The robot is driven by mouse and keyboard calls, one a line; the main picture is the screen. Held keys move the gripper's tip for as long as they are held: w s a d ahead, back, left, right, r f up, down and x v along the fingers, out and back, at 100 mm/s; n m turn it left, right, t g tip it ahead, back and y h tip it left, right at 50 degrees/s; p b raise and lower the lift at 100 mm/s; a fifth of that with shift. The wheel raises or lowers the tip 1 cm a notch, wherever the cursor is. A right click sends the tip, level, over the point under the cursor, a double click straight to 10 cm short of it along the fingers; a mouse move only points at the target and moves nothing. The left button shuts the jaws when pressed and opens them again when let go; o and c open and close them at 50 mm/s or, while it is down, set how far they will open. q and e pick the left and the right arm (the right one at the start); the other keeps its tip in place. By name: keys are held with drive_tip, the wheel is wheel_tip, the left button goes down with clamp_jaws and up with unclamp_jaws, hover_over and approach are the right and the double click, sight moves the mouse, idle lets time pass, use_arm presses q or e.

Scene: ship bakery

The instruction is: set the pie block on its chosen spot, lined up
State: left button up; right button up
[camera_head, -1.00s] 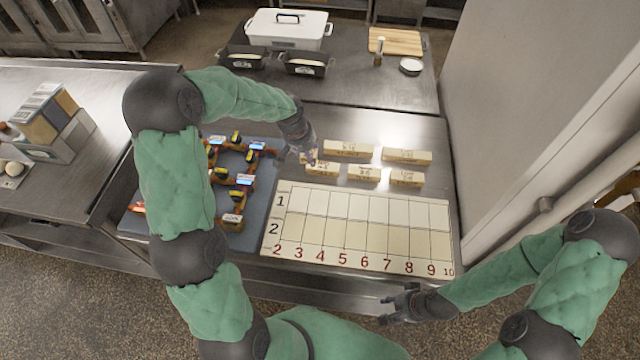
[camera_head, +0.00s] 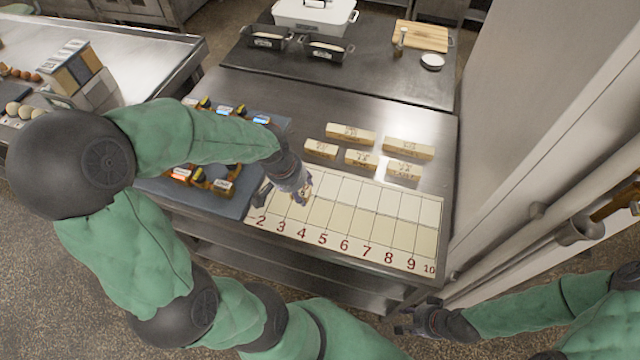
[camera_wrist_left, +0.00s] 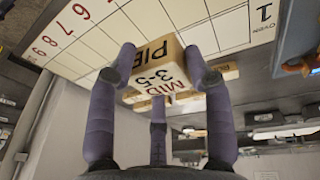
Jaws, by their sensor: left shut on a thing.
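The pie block (camera_wrist_left: 165,82), a pale wooden block marked "PIE MID 3-5", is held between the fingers of my left gripper (camera_wrist_left: 160,70). In the head view my left gripper (camera_head: 300,190) is over the left part of a white board (camera_head: 430,212) with a grid of cells, with the block (camera_head: 306,187) mostly hidden by the fingers. The board has red numbers 2 to 10 along its front edge. I cannot tell if the block touches the board. My right gripper (camera_head: 405,322) looks open and empty, off the counter's front edge.
Several other pale blocks (camera_head: 350,133) stand behind the board. A blue mat (camera_head: 232,207) with dark and orange items lies left of it, partly hidden by my left arm. A tall pale panel (camera_head: 530,90) borders the counter on the right. Bare steel lies behind the blocks.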

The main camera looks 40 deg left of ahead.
use_arm(q)
drive_tip(key=shift+f, duration=0.15)
drive_tip(key=w+a+f+b, duration=0.1)
drive_tip(key=w+a+f, duration=0.2)
drive_tip(key=w, duration=0.4)
drive_tip(key=shift+w+a+f, duration=0.25)
drive_tip(key=shift+a+f, duration=0.1)
drive_tip(key=shift+f, duration=0.1)
drive_tip(key=w+f, duration=0.1)
drive_tip(key=w+a+f, duration=0.1)
drive_tip(key=f, duration=0.1)
drive_tip(key=w+a+f+b, duration=0.1)
drive_tip(key=w+f, duration=0.1)
drive_tip(key=shift+w+a+f, duration=0.15)
drive_tip(key=shift+w+f, duration=0.05)
drive_tip(key=shift+f, duration=0.1)
drive_tip(key=shift+s+b+x, duration=0.2)
drive_tip(key=shift+b+x, duration=0.35)
drive_tip(key=shift+x, duration=1.15)
drive_tip(key=shift+a, duration=0.2)
